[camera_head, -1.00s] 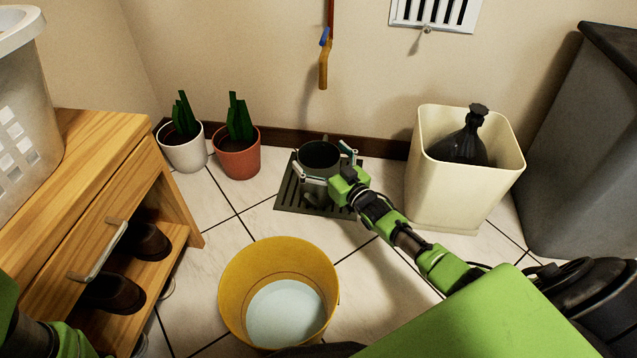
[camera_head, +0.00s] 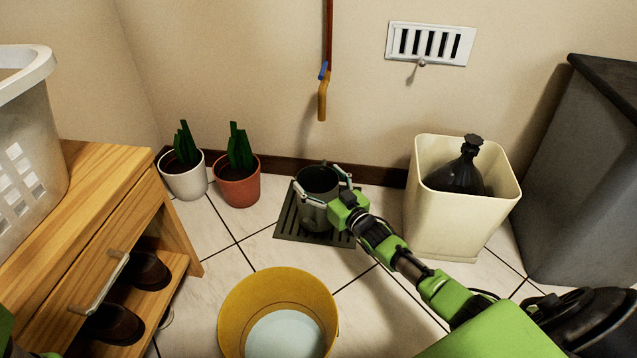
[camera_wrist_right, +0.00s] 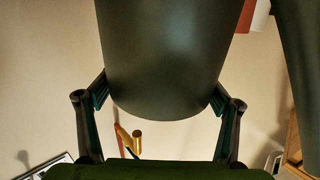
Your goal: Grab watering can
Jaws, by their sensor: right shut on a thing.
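The watering can (camera_head: 315,218) is a dark green, open-topped vessel. It is at the floor grate (camera_head: 285,232) below the tap; I cannot tell whether it touches the grate. My right gripper (camera_head: 317,177) reaches it from the lower right and is shut on its upper body, one finger on each side. In the right wrist view the can's smooth wall (camera_wrist_right: 165,50) fills the space between the fingers (camera_wrist_right: 160,97). Part of the can is hidden behind my gripper. My left gripper is not in view.
A yellow bucket (camera_head: 235,310) stands in front of the grate. A cream bin (camera_head: 450,225) with a black bag is to the right. A white pot (camera_head: 185,183) and a terracotta pot (camera_head: 238,187) stand left. A brass tap (camera_head: 322,100) hangs above.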

